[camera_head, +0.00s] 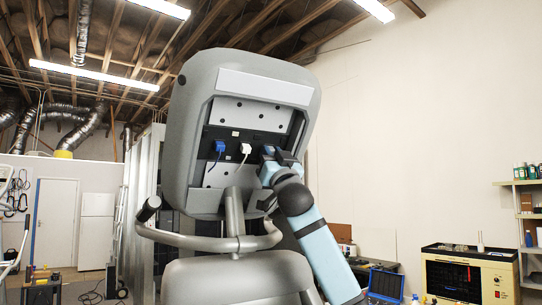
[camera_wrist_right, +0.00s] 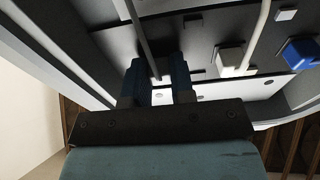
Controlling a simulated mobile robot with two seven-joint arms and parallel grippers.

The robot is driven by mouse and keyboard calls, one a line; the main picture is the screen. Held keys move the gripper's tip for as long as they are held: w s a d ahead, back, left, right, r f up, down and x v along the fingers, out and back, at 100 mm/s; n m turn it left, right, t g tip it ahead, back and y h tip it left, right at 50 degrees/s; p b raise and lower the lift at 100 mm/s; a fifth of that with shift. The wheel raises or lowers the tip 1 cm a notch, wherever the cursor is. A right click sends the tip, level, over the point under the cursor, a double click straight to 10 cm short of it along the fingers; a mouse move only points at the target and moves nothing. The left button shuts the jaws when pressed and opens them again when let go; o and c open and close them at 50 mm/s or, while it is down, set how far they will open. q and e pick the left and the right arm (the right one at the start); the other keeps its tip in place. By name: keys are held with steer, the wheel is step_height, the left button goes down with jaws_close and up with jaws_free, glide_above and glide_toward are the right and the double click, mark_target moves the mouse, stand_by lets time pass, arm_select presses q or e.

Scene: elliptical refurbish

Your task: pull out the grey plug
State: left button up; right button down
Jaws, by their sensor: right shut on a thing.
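The grey plug (camera_wrist_right: 156,77) shows only in small part in the right wrist view, between my finger pads, with its grey cable (camera_wrist_right: 138,35) running up and away. My right gripper (camera_head: 274,154) is at the right side of the recessed panel (camera_head: 236,136) on the back of the grey console. In the right wrist view my right gripper (camera_wrist_right: 157,66) is shut on the grey plug. The fingers mostly hide the plug, so I cannot tell how deep it sits in its socket. My left gripper is not in view.
A white plug (camera_head: 245,149) and a blue plug (camera_head: 220,146) with cables sit in the panel, left of my right gripper. The console's raised rim (camera_head: 185,135) surrounds the recess. Curved handlebars (camera_head: 190,240) pass below it.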

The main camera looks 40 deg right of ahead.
steer(key=shift+b+v, duration=0.65)
steer(key=shift+v, duration=0.25)
steer(key=c, duration=1)
jaws_free()
steer(key=shift+s, duration=0.1)
steer(key=shift+o, duration=0.2)
